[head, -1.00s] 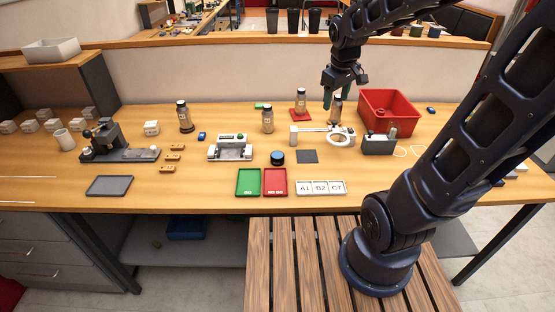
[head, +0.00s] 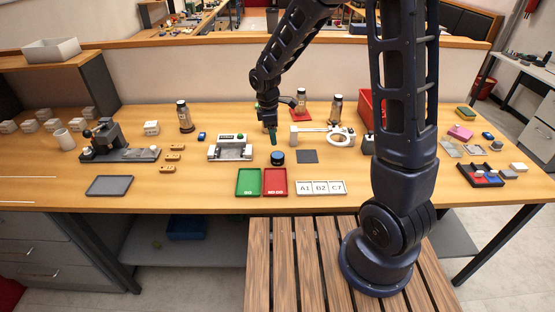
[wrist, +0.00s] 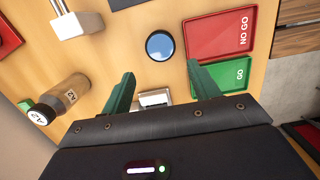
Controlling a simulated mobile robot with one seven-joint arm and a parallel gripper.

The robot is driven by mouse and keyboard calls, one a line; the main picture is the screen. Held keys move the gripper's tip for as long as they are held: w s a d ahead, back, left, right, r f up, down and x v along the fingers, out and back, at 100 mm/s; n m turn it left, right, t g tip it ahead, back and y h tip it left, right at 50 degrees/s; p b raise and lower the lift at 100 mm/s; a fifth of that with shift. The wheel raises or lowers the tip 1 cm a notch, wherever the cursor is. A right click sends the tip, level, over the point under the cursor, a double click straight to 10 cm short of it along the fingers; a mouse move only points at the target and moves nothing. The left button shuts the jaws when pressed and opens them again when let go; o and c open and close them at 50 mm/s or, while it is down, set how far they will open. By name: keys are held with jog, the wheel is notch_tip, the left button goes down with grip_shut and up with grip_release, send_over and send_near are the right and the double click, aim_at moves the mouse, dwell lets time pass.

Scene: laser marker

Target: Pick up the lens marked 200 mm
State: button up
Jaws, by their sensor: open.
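A short round black piece with a blue top (head: 277,157) stands mid-table, behind the red tray; it looks like a lens. It also shows in the wrist view as a blue disc (wrist: 160,45) with a dark rim. I cannot read any 200 mm mark on it. My gripper (head: 271,136) is above the table, a little behind and left of this piece in the head view. In the wrist view its green fingers (wrist: 162,88) are spread apart, with nothing held between them, and the disc lies beyond their tips.
A green GO tray (head: 248,182) and a red NO GO tray (head: 275,182) lie in front. A brown bottle marked A2 (wrist: 62,97) stands close to my gripper. A silver fixture (head: 231,150) is to the left, a white clamp-like gauge (head: 318,136) to the right.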

send_over(278, 155)
jog(key=a, duration=0.1)
jog(key=f, duration=0.5)
jog(key=shift+a, duration=0.2)
jog(key=shift+d+f, duration=0.2)
jog(key=shift+f, duration=0.8)
jog(key=shift+d+f, duration=0.2)
jog(key=shift+f, duration=0.8)
jog(key=shift+d+f, duration=0.2)
jog(key=shift+f, duration=0.8)
jog(key=c, duration=0.8)
jog(key=shift+c, duration=0.2)
jog(key=shift+r, duration=0.15)
